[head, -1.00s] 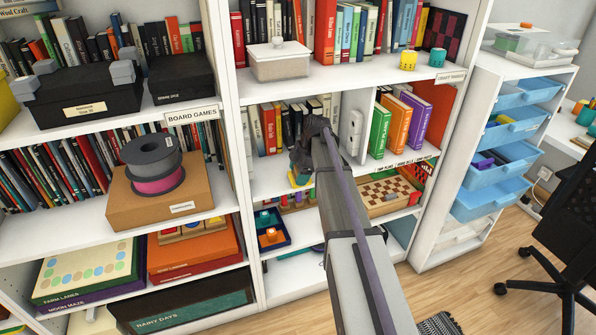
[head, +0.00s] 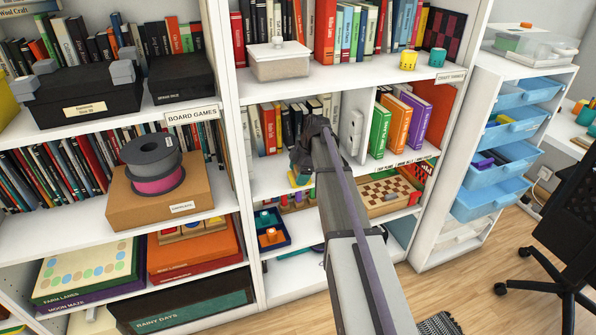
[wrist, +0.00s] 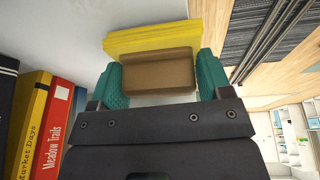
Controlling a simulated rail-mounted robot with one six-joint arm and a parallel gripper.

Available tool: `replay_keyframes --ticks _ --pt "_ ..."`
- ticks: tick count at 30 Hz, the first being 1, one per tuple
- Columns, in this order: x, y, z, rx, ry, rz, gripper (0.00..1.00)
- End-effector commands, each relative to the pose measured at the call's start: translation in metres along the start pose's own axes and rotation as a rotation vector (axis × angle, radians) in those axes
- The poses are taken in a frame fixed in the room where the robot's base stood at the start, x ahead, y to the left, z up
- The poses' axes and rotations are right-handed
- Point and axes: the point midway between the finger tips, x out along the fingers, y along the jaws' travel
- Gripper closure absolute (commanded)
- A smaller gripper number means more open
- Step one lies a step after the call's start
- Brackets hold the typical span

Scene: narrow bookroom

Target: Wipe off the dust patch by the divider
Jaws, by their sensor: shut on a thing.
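My gripper (wrist: 160,82) has teal fingers shut on the brown grip block (wrist: 157,72) of a yellow wiping pad (wrist: 150,36). In the head view my gripper (head: 301,178) is small and partly hidden by my arm, in front of the middle shelf of the centre bookcase. A bit of the yellow pad shows beside it. The white divider (head: 352,125) stands on that shelf, right of my wrist, left of the green book. I cannot make out the dust patch in either view; my arm covers part of the shelf. I cannot tell whether the pad touches the shelf.
Green, orange and purple books (head: 397,124) stand right of the divider. Other books (head: 268,128) stand left of it; yellow and red books (wrist: 50,130) are close in the wrist view. Below are a blue tray (head: 285,236) and a checkered board (head: 388,190).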

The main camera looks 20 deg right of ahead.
Motion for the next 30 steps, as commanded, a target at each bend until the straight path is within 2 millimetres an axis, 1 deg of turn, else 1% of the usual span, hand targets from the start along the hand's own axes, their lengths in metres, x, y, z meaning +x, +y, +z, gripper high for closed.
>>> replay_keyframes --ticks 1,3,6,10,15,22,26,30 --pt "-0.001 -0.006 0.0 0.0 0.0 0.0 0.47" --pt "-0.001 -0.011 0.0 0.0 0.0 0.0 0.47" --pt "-0.002 -0.013 0.001 0.0 0.0 0.0 0.47" --pt "-0.001 -0.01 0.001 0.0 0.0 0.0 0.47" --pt "0.002 0.0 0.001 0.0 0.0 0.0 0.47" --pt "0.001 0.0 0.0 0.0 0.0 0.001 0.47" --pt "-0.009 0.001 -0.003 0.0 0.0 0.001 0.47" --pt "-0.029 0.002 -0.009 0.0 0.0 0.0 0.47"
